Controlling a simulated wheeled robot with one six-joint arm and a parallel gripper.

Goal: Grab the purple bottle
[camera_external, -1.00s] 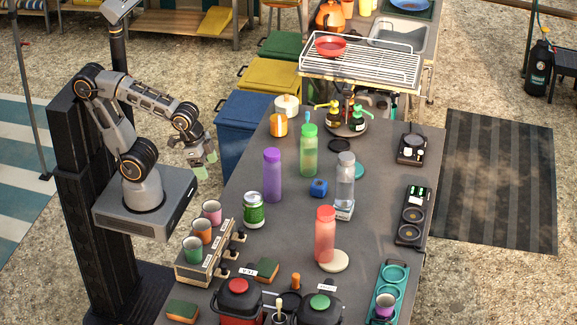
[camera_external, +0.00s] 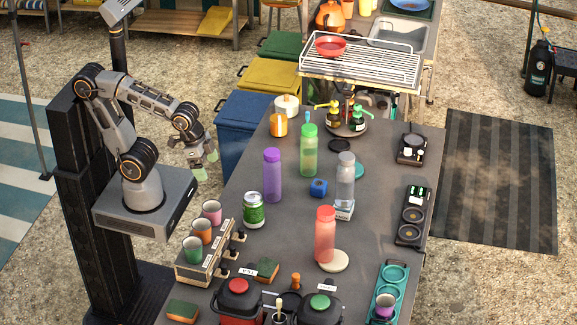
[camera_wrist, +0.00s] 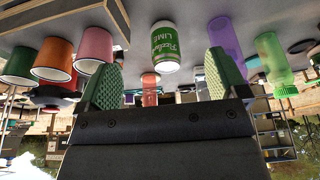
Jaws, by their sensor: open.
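The purple bottle (camera_external: 272,176) stands upright on the grey table, left of the green bottle (camera_external: 309,152) and behind the green-and-white can (camera_external: 253,210). My gripper (camera_external: 204,172) is open and empty, off the table's left edge and to the left of the purple bottle, apart from it. In the wrist view, which looks upside down, my gripper (camera_wrist: 160,82) has its two green pads spread wide.
A rack with several cups (camera_external: 207,250) is at the near left edge. Blue, yellow and green bins stand beyond the table's left edge. Table space left of the purple bottle is clear.

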